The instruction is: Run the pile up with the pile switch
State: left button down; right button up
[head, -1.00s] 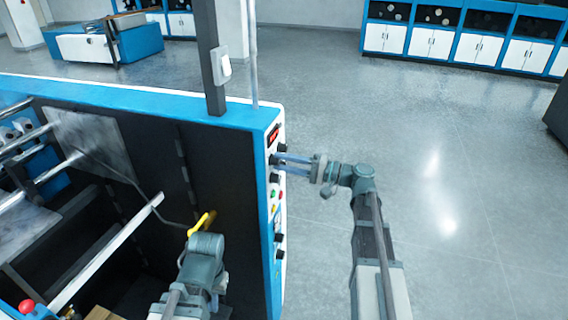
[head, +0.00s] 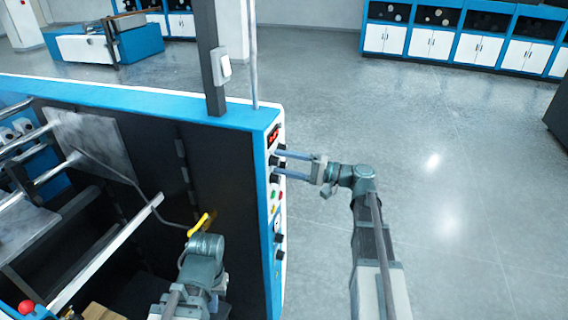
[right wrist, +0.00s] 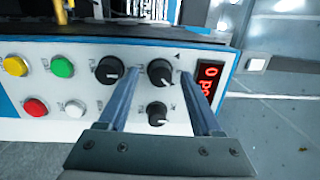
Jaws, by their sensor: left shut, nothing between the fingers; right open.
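The control panel (head: 279,215) on the machine's end carries black rotary knobs, coloured buttons and a red display; I cannot read which control is the pile switch. My right gripper (head: 282,163) is open at the panel's upper part. In the right wrist view its two fingers reach either side of the upper black knob (right wrist: 160,73), with a lower knob (right wrist: 157,113) also between them; contact cannot be told. Another black knob (right wrist: 108,70) lies left of the fingers. My left gripper (head: 203,243) is shut and empty inside the machine bay, its fingertips mostly hidden, beside a yellow piece (head: 198,224).
The red display (right wrist: 208,78) sits close to the right finger. Green (right wrist: 62,66), yellow (right wrist: 15,66), red (right wrist: 35,107) and white (right wrist: 75,108) buttons are further left. A post with a white box (head: 224,66) rises from the machine's blue edge. The floor to the right is clear.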

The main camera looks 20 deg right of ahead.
jog(key=v, duration=1.3)
jog(key=shift+s+d+b, duration=0.2)
jog(key=shift+d+b, duration=0.2)
jog(key=shift+b, duration=0.05)
jog(key=shift+a+f, duration=0.1)
jog(key=s+a+f+n+g+h+b, duration=0.2)
jog(key=s+a+f+g+h+b, duration=0.15)
jog(key=a+f, duration=0.65)
jog(key=s+a+f+n+g+h+b, duration=0.2)
jog(key=a+f+g, duration=0.3)
jog(key=a+f, duration=0.5)
jog(key=s+a+f+n+h+b, duration=0.2)
jog(key=s+f+n+h+b, duration=0.1)
jog(key=s+f+h, duration=0.2)
jog(key=s+a+f+n+g+h+b, duration=0.1)
jog(key=s+a+f+n+h+b, duration=0.2)
jog(key=s+f+h, duration=0.3)
notch_tip(320, 180, down, 4)
jog(key=shift+a+f+h+b, duration=0.15)
jog(key=shift+h+b, duration=0.2)
jog(key=shift+h, duration=0.1)
jog(key=shift+s, duration=0.1)
